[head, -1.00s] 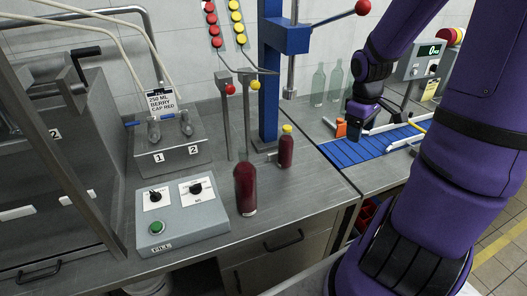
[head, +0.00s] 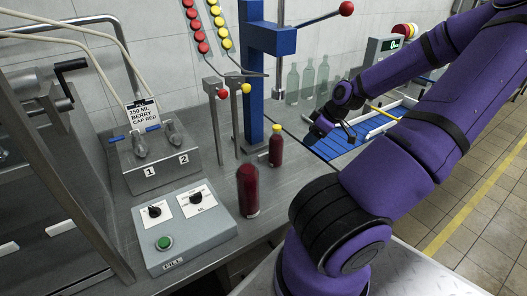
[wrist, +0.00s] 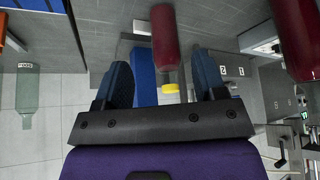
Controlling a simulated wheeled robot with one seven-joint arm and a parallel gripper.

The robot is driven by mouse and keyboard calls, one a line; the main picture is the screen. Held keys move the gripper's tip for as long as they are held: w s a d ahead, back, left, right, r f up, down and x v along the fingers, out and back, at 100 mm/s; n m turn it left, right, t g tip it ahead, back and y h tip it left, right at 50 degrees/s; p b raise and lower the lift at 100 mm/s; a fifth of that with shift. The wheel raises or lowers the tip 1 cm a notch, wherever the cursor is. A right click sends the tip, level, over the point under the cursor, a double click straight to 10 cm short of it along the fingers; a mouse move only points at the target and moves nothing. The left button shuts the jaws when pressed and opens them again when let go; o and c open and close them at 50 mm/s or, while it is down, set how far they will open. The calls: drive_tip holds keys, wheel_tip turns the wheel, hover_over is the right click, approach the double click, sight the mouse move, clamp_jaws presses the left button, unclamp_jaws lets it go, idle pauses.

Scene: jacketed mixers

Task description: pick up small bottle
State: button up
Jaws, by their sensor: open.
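The small bottle (head: 276,146), dark red with a yellow cap, stands upright on the steel counter at the foot of the blue press. In the wrist view the small bottle (wrist: 165,35) shows upside down, its yellow cap in line with the gap between my fingers. My gripper (head: 316,132) is to the right of the bottle in the head view, apart from it. In the wrist view my gripper (wrist: 162,78) is open and empty, its two dark blue fingers spread wide.
A larger red bottle (head: 248,190) stands nearer, front left of the small one. A grey control box (head: 182,224) lies left. Clear glass bottles (head: 307,80) stand at the back.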

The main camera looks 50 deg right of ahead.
sight(278, 127)
drive_tip(key=w+a, duration=0.1)
drive_tip(key=w, duration=0.3)
drive_tip(key=w+a, duration=0.2)
drive_tip(key=w, duration=0.1)
drive_tip(key=w+a, duration=0.1)
drive_tip(key=w, duration=0.3)
drive_tip(key=shift+w+a, duration=0.15)
drive_tip(key=shift+w, duration=0.15)
drive_tip(key=shift+w+f, duration=0.15)
drive_tip(key=shift+f, duration=0.35)
clamp_jaws()
